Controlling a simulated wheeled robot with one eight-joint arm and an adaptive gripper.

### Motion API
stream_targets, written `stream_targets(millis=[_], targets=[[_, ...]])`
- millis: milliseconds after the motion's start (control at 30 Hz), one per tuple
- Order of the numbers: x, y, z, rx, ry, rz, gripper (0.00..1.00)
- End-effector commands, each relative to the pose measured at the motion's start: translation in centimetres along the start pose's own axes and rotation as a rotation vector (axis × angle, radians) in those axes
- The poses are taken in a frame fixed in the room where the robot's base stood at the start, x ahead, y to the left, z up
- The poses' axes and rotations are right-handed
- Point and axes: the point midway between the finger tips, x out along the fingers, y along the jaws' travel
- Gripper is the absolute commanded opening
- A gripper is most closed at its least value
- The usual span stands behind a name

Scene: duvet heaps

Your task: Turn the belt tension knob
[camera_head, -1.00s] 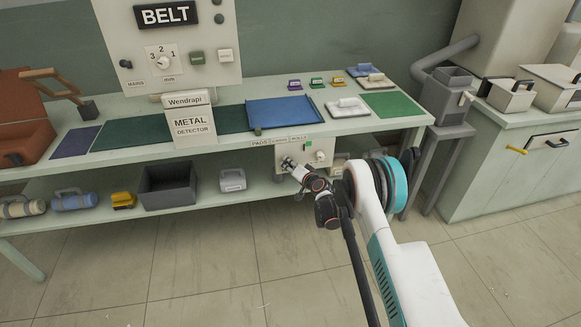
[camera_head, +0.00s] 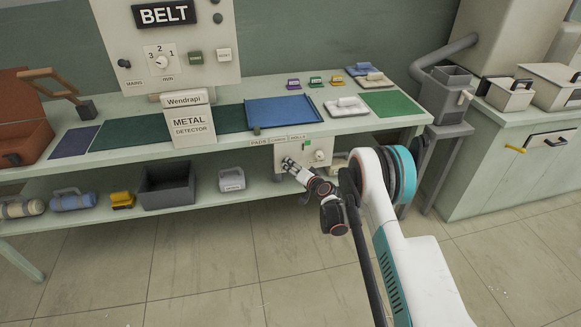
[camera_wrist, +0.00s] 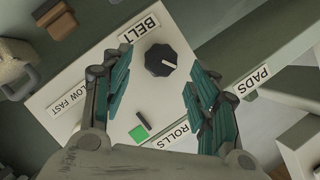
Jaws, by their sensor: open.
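A black knob (camera_wrist: 162,60) with a pale pointer line sits on a pale panel (camera_wrist: 62,103), beside a label reading BELT (camera_wrist: 139,28). No label with the word "tension" shows. The panel is the front of a box (camera_head: 318,145) under the bench top. My gripper (camera_wrist: 159,70) is open, its teal-padded fingers on either side of the knob in the wrist view. Whether the fingers touch it I cannot tell. In the head view my gripper (camera_head: 287,163) is at the box's left part and hides the knob.
The bench edge is above the box. A grey bin (camera_head: 166,188) and a white case (camera_head: 232,180) stand on the shelf to the left.

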Motion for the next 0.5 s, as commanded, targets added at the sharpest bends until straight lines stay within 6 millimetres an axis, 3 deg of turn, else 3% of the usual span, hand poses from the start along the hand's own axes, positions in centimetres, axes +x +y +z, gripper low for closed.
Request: stream_targets(millis=[200,500], targets=[[-4.6,0.1,-0.1,0.001,0.002,0.001,0.54],[-7.9,0.1,-0.1,0.001,0.001,0.001,0.54]])
